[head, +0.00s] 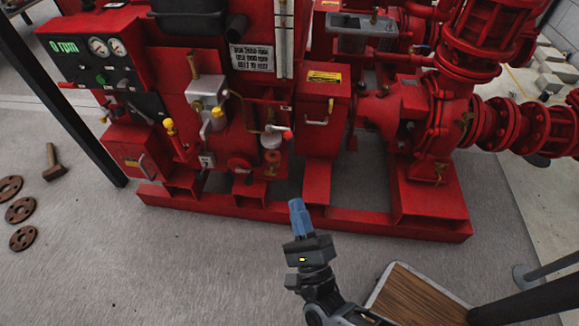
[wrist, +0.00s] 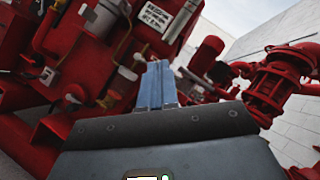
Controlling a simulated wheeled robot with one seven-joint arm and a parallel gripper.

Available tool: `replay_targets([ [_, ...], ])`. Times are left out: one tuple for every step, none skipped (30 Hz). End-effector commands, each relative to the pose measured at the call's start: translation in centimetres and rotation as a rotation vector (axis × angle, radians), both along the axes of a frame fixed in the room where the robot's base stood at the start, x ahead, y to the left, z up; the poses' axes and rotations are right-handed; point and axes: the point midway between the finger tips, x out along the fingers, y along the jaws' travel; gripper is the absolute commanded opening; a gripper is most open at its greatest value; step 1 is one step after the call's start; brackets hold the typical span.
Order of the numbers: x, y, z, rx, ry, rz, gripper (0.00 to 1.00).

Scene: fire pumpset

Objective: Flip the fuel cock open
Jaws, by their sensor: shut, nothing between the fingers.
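The red pumpset (head: 225,200) stands ahead of me. A small lever with a red tip (head: 288,134) sits beside a pale filter bowl (head: 271,140) on the front of the engine. It looks like the fuel cock, but I cannot tell for sure or read its position. My gripper (head: 298,205) is shut and empty, with its blue fingers pointing at the machine. It is in front of and below the lever, apart from it. In the wrist view, the shut fingers (wrist: 155,75) hide part of the machine behind them.
Yellow-capped fittings (head: 168,124) and a red box (head: 322,95) flank the lever. The skid rail (head: 330,219) runs along the floor. A wooden-topped stand (head: 412,297) is at lower right. A hammer (head: 54,160) and rusty discs (head: 20,210) lie left.

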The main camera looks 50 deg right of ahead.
Motion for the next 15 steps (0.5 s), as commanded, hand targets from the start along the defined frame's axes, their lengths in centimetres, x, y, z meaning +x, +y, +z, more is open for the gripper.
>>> replay_targets([
  [0.9,-0.5,-2.5,0.038,-0.047,0.001,0.00],
  [1.2,-0.8,-3.2,0.060,-0.077,0.002,0.00],
  [1.7,-1.1,-4.1,0.089,-0.115,0.003,0.00],
  [2.0,-1.4,-4.8,0.110,-0.141,0.005,0.00],
  [2.4,-1.7,-5.4,0.130,-0.170,0.006,0.00],
  [2.8,-2.0,-6.1,0.153,-0.203,0.009,0.00],
  [3.0,-2.2,-6.6,0.170,-0.227,0.012,0.00],
  [3.3,-2.4,-7.1,0.185,-0.249,0.014,0.00],
  [3.5,-2.7,-7.6,0.201,-0.276,0.016,0.00],
  [3.7,-2.9,-7.9,0.212,-0.294,0.018,0.00],
  [3.9,-3.1,-8.1,0.223,-0.311,0.019,0.00],
  [4.1,-3.2,-8.5,0.234,-0.329,0.020,0.00],
  [4.2,-3.4,-8.7,0.241,-0.341,0.022,0.00],
  [4.3,-3.4,-8.8,0.246,-0.351,0.024,0.00],
  [4.4,-3.5,-8.9,0.251,-0.362,0.025,0.00],
])
